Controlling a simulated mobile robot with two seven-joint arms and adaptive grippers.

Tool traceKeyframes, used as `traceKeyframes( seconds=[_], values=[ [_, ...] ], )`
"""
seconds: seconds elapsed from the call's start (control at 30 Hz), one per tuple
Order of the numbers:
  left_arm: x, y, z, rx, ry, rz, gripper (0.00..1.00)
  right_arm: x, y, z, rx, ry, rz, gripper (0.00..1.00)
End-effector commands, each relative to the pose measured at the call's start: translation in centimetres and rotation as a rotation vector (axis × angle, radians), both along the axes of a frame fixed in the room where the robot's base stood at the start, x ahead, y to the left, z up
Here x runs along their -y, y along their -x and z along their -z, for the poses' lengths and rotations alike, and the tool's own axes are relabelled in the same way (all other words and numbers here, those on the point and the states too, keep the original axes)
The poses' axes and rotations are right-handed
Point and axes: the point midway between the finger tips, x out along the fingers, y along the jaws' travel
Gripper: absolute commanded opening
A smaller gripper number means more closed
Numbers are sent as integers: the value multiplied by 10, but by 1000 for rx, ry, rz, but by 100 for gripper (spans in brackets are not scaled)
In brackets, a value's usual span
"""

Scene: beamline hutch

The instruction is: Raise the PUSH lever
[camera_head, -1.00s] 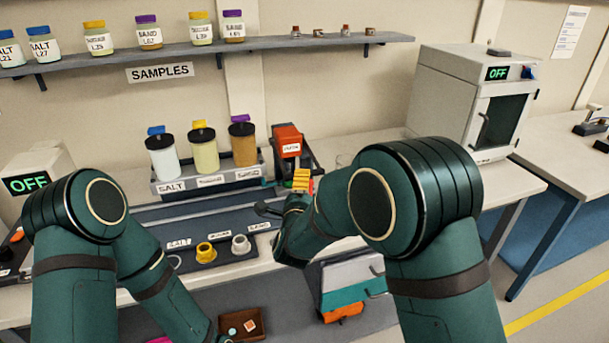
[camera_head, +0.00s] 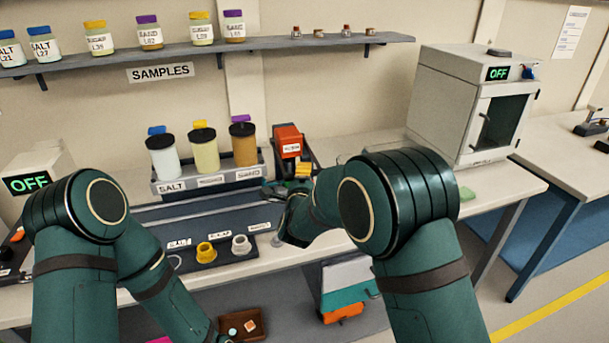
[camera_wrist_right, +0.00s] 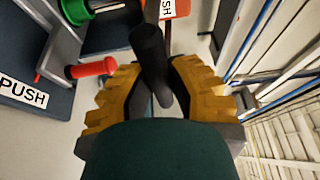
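The press with an orange-red labelled head (camera_head: 288,140) stands on the bench beside the jar rack. In the right wrist view part of an orange block marked PUSH (camera_wrist_right: 175,8) shows at the top. Below it a black rod-like lever (camera_wrist_right: 149,50) runs between the yellow fingers of my right gripper (camera_wrist_right: 157,78). The fingers are close in on both sides of the lever and look shut on it. In the head view my right gripper (camera_head: 303,170) is at the front of the press, partly hidden by my arm. My left gripper is out of frame at the bottom.
A red handle (camera_wrist_right: 92,68), a green round part (camera_wrist_right: 82,8) and a white PUSH label (camera_wrist_right: 22,92) lie left of the fingers in the wrist view. The jar rack (camera_head: 210,180) stands left of the press. A dark tray with cups (camera_head: 222,257) is in front.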

Motion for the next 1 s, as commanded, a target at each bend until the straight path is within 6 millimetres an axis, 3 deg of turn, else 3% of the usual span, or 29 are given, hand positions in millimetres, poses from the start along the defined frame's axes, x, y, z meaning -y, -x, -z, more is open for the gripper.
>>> traceKeyframes(
  seconds=[0.37, 0.57, 0.8, 1.0],
  values=[
    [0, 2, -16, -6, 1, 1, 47, 0, 0, -15, -44, 14, 1, 0],
    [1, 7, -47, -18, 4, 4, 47, 1, 0, -38, -142, 44, 1, 0],
    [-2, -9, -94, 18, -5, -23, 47, -1, -4, -70, -310, 98, 1, 0],
    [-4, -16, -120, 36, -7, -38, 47, -2, -11, -90, -358, 116, 2, 0]
  ],
)
